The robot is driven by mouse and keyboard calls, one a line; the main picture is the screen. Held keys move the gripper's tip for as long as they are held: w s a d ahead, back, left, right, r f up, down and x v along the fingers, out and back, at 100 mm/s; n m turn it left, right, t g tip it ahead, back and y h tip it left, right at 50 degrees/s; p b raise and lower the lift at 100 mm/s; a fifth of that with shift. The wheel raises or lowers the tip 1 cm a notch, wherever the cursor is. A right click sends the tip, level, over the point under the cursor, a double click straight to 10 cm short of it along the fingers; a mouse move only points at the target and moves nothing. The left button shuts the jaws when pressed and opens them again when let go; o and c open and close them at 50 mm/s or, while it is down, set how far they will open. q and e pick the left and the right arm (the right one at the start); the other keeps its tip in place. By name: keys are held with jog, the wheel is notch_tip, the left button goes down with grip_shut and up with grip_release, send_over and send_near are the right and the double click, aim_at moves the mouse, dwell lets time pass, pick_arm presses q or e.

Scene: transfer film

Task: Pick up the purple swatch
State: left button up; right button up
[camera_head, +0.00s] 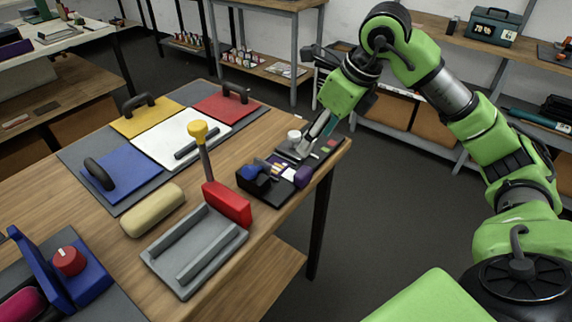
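My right gripper (316,134) comes in from the upper right and points down at the far right corner of the wooden table. Its fingers are small in the view, and I cannot tell whether they are open or shut. They are over or touching a dark tray (284,150); the contact is not clear. A small purple piece (302,176) is at the right side of a black box (262,187) in front of the gripper. Whether this piece is the purple swatch is not clear. Small purple, white and yellow patches show beside it. My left gripper is not in view.
A red block (227,204), a grey grooved tray (194,252) and a beige rounded block (153,210) are nearer on the table. Yellow (147,121), red (226,107) and blue (122,174) panels lie behind on a grey mat. Open floor lies right of the table.

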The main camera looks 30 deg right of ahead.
send_over(299, 169)
jog(key=s+d, duration=0.1)
jog(key=s, duration=0.1)
notch_tip(299, 169, down, 6)
jog(key=shift+r, duration=0.1)
jog(key=p+x, duration=0.1)
jog(key=x, duration=0.2)
jog(key=shift+s+a, duration=0.1)
jog(key=p+x, duration=0.1)
jog(key=x, duration=0.1)
jog(key=shift+f, duration=0.2)
jog(key=shift+w+f, duration=0.35)
jog(key=shift+a+f, duration=0.1)
jog(key=shift+f, duration=0.05)
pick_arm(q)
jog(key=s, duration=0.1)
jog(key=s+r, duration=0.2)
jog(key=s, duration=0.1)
pick_arm(e)
jog(key=c, duration=1)
